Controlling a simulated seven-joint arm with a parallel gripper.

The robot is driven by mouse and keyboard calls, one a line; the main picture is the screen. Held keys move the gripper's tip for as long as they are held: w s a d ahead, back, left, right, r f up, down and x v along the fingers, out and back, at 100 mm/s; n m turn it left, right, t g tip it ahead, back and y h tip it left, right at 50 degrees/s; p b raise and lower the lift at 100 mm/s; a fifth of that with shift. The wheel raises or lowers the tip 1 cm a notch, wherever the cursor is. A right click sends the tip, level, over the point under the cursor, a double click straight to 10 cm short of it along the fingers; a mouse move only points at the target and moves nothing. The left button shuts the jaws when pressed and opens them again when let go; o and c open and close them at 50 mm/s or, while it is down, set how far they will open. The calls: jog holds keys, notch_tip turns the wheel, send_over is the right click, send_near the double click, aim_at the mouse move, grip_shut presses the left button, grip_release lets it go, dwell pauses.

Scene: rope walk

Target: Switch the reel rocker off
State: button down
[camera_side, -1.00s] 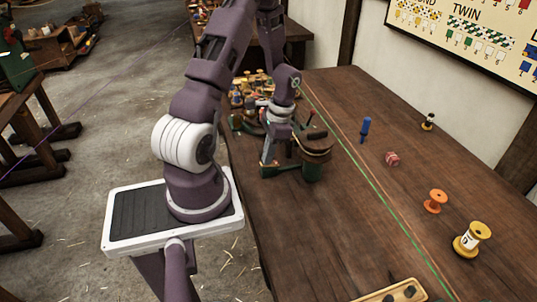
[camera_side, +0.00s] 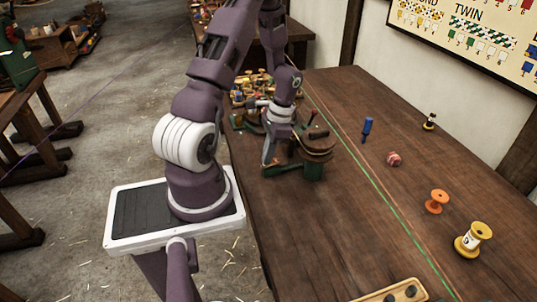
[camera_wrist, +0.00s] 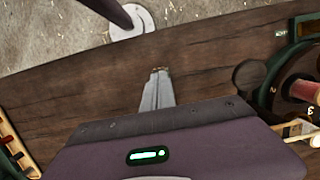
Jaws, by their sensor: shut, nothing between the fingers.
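The reel machine (camera_side: 318,152), with a round wooden top on a dark green base, stands near the table's left edge in the side view. In the wrist view part of the machine (camera_wrist: 298,92) shows at the right, with numbers 2 and 3 and a reddish spool. I cannot clearly make out the rocker or its position. My gripper (camera_side: 268,160) points down close beside the machine's left side. In the wrist view my gripper (camera_wrist: 159,74) is shut and empty over bare wood, left of the machine. I cannot tell whether its tips touch anything.
A blue peg (camera_side: 367,128), a red-and-white bundle (camera_side: 393,159), an orange spool (camera_side: 437,200) and a yellow spool (camera_side: 472,238) stand on the table (camera_side: 345,235). Green and pale strands run lengthwise. Several small spools (camera_side: 255,88) crowd behind my gripper. The table's front middle is clear.

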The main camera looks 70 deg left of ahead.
jog(key=shift+w+d+f, duration=0.1)
jog(key=shift+w+f, duration=0.25)
jog(key=shift+w, duration=0.45)
jog(key=shift+w+r, duration=0.1)
jog(key=shift+r, duration=0.2)
jog(key=v, duration=1.4)
jog(key=shift+s, duration=0.35)
jog(key=shift+r, duration=0.1)
jog(key=shift+s+r, duration=0.1)
jog(key=shift+s, duration=0.1)
